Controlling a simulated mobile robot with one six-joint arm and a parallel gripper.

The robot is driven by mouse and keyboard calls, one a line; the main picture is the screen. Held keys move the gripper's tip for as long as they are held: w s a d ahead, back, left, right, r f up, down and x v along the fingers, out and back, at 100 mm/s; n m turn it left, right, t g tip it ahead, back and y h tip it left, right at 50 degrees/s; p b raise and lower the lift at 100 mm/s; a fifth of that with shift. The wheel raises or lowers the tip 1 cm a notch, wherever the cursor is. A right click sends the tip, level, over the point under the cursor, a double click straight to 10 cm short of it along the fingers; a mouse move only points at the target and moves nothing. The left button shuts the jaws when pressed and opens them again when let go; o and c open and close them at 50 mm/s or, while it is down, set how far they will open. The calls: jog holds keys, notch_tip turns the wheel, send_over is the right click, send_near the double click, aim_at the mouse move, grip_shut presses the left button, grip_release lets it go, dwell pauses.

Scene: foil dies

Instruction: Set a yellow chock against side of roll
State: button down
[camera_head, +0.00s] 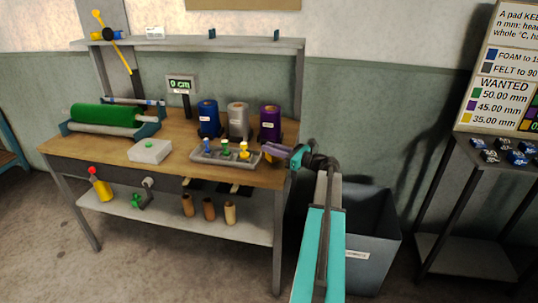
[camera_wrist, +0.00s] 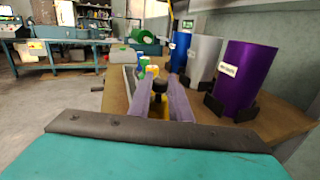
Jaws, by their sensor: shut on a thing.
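My gripper (camera_head: 272,152) is at the right end of the workbench, just right of the grey die tray. In the wrist view its two greyish-purple fingers (camera_wrist: 162,92) are shut on a small yellow and dark piece (camera_wrist: 159,84). The fingers hide much of it, so I cannot tell whether it is a chock. A green roll (camera_head: 105,115) lies in a cradle at the bench's left end, well away from my gripper. Blue (camera_head: 208,118), silver (camera_head: 238,120) and purple (camera_head: 270,123) rolls stand upright behind the tray, with dark blocks at their bases.
The grey tray (camera_head: 212,158) holds blue-, green- and yellow-topped dies. A white box (camera_head: 150,151) sits left of it, with a display (camera_head: 181,85) behind. A grey bin (camera_head: 366,225) stands right of the bench. Bare wood shows at the front edge.

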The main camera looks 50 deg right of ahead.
aim_at(269, 155)
jog(key=shift+w, duration=0.55)
jog(key=shift+w+f, duration=0.15)
jog(key=shift+f, duration=0.2)
jog(key=shift+f+p, duration=0.55)
jog(key=shift+f, duration=0.9)
jog(key=shift+f, duration=0.1)
jog(key=c, duration=1.6)
grip_release()
jog(key=shift+c, duration=0.2)
jog(key=b+v, duration=0.2)
jog(key=v, duration=1)
